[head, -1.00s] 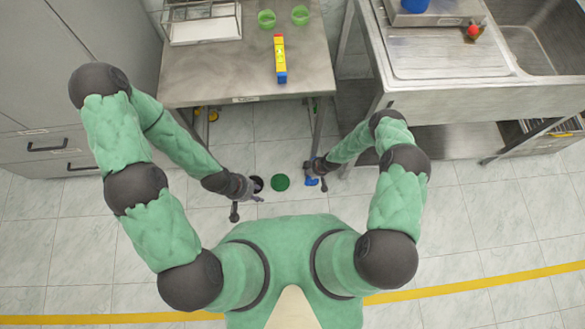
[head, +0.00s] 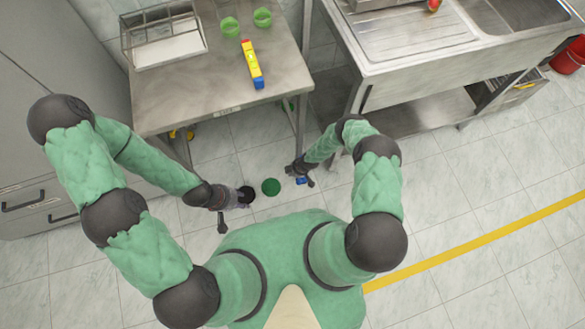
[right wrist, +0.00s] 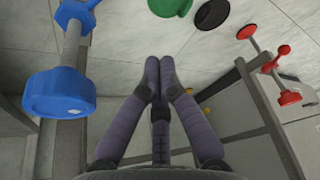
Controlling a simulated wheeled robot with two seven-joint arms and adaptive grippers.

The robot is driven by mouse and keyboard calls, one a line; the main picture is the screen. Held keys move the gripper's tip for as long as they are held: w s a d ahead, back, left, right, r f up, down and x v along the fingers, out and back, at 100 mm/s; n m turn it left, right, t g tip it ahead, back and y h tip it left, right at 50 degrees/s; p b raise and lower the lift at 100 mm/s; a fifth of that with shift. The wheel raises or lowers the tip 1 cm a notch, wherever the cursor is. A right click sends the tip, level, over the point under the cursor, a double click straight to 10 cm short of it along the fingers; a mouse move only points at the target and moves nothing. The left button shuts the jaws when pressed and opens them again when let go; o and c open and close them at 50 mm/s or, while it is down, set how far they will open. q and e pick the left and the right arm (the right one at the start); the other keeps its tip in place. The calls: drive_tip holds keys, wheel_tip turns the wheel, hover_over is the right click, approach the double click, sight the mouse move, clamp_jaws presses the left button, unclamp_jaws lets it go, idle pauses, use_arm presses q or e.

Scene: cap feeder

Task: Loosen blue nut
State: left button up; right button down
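The blue nut (right wrist: 60,93) is large in the right wrist view, at the left, around a grey rod with another blue part at its top. In the head view a small blue patch (head: 301,181) shows beside my right gripper (head: 304,176), mostly hidden by it. In the right wrist view my right gripper (right wrist: 159,66) has its fingers drawn together with nothing between them, to the right of the blue nut and apart from it. My left gripper (head: 236,199) is low at the left, beside a black disc (head: 246,195); its fingers are too small to read.
A green disc (head: 270,187) lies between the grippers. Red knobs on rods (right wrist: 282,51) stand at the right of the wrist view. A steel table (head: 190,105) holds a wire rack (head: 165,40), green cups (head: 262,17) and a coloured bar (head: 252,65). A sink counter (head: 405,45) is at right.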

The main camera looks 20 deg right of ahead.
use_arm(q)
wheel_tip(320, 180, down, 7)
drive_tip(key=b, duration=0.6)
use_arm(e)
wheel_tip(320, 180, down, 9)
drive_tip(key=shift+s+d+f, duration=0.15)
drive_tip(key=shift+s+d, duration=0.1)
drive_tip(key=shift+d, duration=0.1)
use_arm(q)
drive_tip(key=shift+r, duration=0.15)
use_arm(e)
drive_tip(key=shift+s, duration=0.1)
